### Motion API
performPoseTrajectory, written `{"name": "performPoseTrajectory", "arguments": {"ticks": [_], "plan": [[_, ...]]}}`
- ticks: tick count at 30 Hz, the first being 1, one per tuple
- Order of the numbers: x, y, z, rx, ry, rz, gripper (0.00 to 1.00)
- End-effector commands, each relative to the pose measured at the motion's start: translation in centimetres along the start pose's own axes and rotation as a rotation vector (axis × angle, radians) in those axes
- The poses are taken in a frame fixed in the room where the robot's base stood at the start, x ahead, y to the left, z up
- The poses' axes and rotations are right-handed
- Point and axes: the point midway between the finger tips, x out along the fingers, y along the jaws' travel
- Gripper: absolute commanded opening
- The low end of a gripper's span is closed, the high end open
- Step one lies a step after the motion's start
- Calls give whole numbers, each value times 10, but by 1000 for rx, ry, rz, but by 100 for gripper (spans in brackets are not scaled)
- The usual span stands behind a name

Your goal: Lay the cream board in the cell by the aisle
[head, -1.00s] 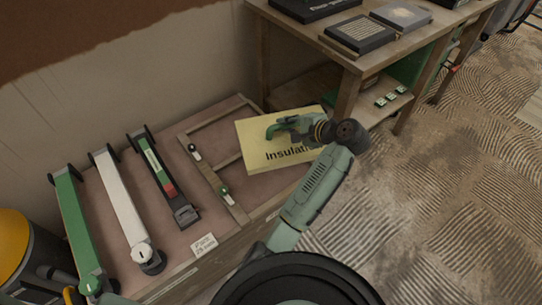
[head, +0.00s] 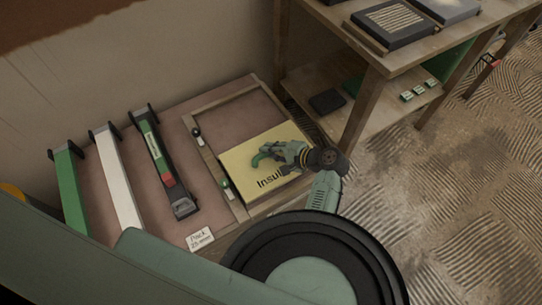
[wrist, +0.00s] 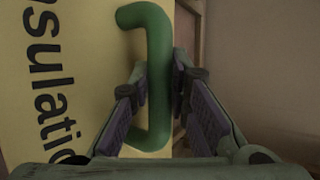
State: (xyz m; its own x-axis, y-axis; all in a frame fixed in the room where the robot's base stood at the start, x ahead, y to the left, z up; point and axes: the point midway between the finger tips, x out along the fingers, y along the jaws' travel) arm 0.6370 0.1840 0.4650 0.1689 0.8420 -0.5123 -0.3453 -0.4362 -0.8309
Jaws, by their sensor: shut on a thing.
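The cream board (head: 240,167), printed with "Insulation", lies flat over the aisle-side half of a wooden frame (head: 205,150) on the low platform. Whether it rests inside that cell or just above it, I cannot tell. My gripper (head: 268,154) is above the board, shut on its green handle. In the wrist view the green handle (wrist: 157,70) stands between the two pads of my gripper (wrist: 160,85), with the board (wrist: 95,60) beneath. The wall-side cell (head: 235,108) is bare. My arm hides the board's right part.
Left of the frame lie a black-and-green level-like tool (head: 157,165), a white bar (head: 118,180) and a green bar (head: 70,190). Two small toggles (head: 226,187) sit on the frame's left rail. A label card (head: 200,238) is at the front edge. A wooden table (head: 375,60) stands right.

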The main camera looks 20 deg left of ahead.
Motion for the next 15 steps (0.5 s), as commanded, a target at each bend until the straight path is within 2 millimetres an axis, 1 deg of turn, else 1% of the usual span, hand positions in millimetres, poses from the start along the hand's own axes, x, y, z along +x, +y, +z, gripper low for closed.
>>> {"name": "performPoseTrajectory", "arguments": {"ticks": [7,15], "plan": [[16,27,-7,3,0,1,0],[17,29,-8,0,2,0,0]]}}
